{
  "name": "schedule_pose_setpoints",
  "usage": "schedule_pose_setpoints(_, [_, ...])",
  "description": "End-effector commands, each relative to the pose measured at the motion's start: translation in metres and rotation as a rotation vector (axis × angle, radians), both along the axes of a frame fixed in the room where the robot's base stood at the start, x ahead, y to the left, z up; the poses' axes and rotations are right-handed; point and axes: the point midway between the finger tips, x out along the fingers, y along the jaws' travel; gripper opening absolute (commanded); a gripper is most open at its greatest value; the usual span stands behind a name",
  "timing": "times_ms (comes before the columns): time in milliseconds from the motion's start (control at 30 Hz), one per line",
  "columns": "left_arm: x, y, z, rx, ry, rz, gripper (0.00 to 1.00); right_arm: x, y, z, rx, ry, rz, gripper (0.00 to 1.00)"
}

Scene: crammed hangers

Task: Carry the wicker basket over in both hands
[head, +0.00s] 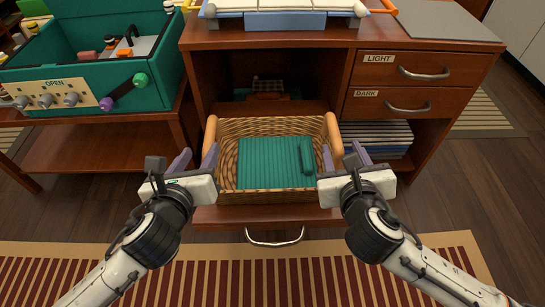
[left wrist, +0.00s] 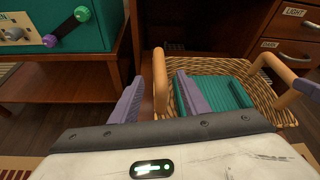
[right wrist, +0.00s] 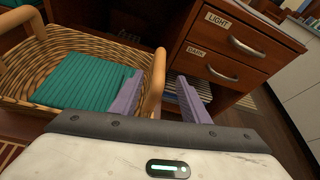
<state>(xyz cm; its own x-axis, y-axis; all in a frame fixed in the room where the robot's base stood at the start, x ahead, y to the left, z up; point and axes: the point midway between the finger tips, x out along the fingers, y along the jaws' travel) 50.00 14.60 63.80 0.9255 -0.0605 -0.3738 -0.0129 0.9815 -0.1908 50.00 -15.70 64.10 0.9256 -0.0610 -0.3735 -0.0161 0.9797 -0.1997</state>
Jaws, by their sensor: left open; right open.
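The wicker basket (head: 271,127) sits on a low pulled-out shelf of the wooden cabinet. It has a tan wooden handle at its left end (head: 211,134) and one at its right end (head: 333,134). A folded green cloth (head: 268,162) lies in it. My left gripper (head: 195,158) is open at the left end; in the left wrist view its purple fingers stand on either side of the left handle (left wrist: 160,82). My right gripper (head: 345,158) is open at the right end, with its fingers on either side of the right handle (right wrist: 155,85). Contact with the handles cannot be told.
A green toolbox (head: 150,60) stands on a low wooden table (head: 90,157) at left. Drawers labelled LIGHT (head: 425,66) and DARK (head: 385,105) are at right, above a stack of folded items (head: 385,138). A striped rug (head: 300,275) lies in front.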

Motion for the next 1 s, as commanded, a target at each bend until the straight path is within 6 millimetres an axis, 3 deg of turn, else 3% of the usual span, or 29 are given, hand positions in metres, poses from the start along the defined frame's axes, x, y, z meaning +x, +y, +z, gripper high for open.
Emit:
schedule_pose_setpoints(267, [0.017,-0.001,-0.007,-0.003,0.000,0.004,0.42,0.017,-0.001,-0.007,0.004,0.002,-0.002,0.42])
schedule_pose_setpoints(700, [0.083,-0.005,-0.034,-0.005,0.003,0.004,0.42,0.083,-0.005,-0.033,0.004,0.000,-0.003,0.42])
schedule_pose_setpoints(1000, [0.095,-0.006,-0.039,-0.004,0.002,0.002,0.42,0.095,-0.006,-0.039,0.005,0.002,-0.001,0.42])
